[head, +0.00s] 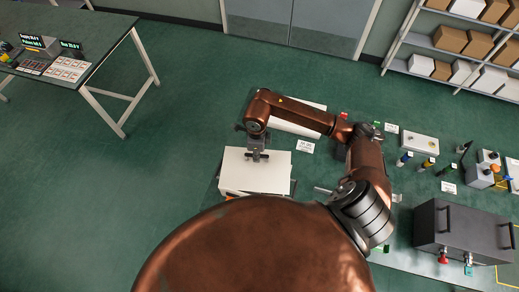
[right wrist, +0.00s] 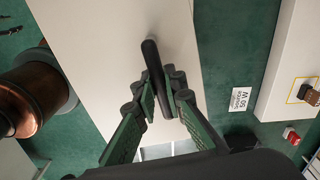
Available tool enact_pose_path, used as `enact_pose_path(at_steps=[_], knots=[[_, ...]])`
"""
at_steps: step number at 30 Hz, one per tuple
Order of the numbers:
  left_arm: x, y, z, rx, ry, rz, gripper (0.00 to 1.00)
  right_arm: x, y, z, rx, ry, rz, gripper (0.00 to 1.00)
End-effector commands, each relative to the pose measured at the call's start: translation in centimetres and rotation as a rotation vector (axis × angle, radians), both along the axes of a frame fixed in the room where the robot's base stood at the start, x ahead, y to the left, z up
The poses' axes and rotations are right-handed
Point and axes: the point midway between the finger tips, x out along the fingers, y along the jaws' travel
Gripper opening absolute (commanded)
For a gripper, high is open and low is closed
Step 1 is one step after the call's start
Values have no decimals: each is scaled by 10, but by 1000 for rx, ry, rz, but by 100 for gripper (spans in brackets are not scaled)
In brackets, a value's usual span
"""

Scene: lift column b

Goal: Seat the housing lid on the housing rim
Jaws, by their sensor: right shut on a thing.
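The housing lid (head: 265,172) is a flat, pale, rectangular plate below my right gripper in the head view. It also fills the middle of the right wrist view (right wrist: 105,50). A black bar handle (right wrist: 152,62) stands on it. My right gripper (head: 257,157) is above the lid, with its fingers shut on this handle, one finger on each side (right wrist: 160,95). The housing rim cannot be told apart beneath the lid, so I cannot tell whether the two touch. My left gripper is not in view.
A pale box (head: 300,127) lies behind my right forearm. A small white label (head: 305,147) is beside it. To the right are a white box (head: 420,143), small bottles and a dark grey case with handles (head: 450,228). Open green floor lies left.

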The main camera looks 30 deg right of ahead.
Motion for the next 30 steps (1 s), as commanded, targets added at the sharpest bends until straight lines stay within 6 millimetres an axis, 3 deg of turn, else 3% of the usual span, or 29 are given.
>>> enact_pose_path(at_steps=[1,6,16,24,30], knots=[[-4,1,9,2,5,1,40,-2,-2,4,0,3,-66,0],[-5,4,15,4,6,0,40,-4,-6,2,-4,5,-195,0],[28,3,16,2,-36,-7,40,-4,-7,0,-5,5,-209,0],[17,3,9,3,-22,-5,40,-3,-7,-1,-6,3,-209,0],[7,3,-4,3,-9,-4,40,-3,-7,-14,-4,4,-209,0]])
